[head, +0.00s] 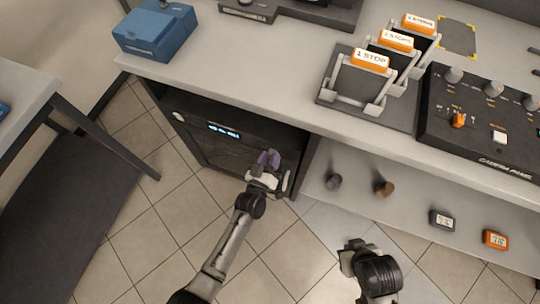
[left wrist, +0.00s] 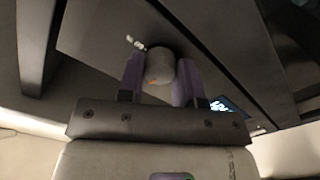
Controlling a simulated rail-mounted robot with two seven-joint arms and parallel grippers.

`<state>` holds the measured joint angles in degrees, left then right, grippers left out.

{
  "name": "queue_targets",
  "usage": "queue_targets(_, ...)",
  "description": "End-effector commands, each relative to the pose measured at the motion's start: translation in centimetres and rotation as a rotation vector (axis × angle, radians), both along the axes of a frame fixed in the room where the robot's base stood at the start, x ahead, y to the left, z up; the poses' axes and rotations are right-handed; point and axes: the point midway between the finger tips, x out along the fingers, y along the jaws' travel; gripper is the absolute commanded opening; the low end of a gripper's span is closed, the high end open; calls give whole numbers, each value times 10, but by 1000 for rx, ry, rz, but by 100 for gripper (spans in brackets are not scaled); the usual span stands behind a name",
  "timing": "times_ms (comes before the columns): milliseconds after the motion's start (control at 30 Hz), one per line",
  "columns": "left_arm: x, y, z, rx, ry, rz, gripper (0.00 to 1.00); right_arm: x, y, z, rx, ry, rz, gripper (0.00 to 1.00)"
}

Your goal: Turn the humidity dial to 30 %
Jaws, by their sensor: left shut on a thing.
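The dark cabinet (head: 242,145) stands under the counter, with a small lit display (head: 222,130) on its front; its digits are too small to read. The display also shows in the left wrist view (left wrist: 228,106). My left gripper (head: 268,159) is at the right part of the cabinet front. In the left wrist view, its purple fingers are shut on a round grey dial (left wrist: 158,66) with a small orange mark. The dial is hidden by the gripper in the head view. My right gripper (head: 358,252) hangs in front of the lower shelf, away from the cabinet; its finger gap is unclear.
The counter above carries a blue box (head: 155,31), a rack of orange-labelled cards (head: 368,62) and a black control panel (head: 480,115). The lower shelf (head: 410,203) holds a grey knob, a brown knob and two small timers. The tiled floor is clear.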

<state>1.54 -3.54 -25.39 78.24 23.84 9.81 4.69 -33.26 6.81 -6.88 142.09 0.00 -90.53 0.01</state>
Motion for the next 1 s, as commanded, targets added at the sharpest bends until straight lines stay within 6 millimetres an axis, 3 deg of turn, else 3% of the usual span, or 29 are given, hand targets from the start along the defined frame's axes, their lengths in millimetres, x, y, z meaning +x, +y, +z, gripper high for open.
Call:
queue_targets(433, 0, -1, 1, -396, 154, -1, 9, 0, 1, 7, 4, 0, -2, 0)
queue_targets(1000, 0, -1, 1, -900, 354, -1, 9, 0, -2, -2, -7, -1, 4, 0)
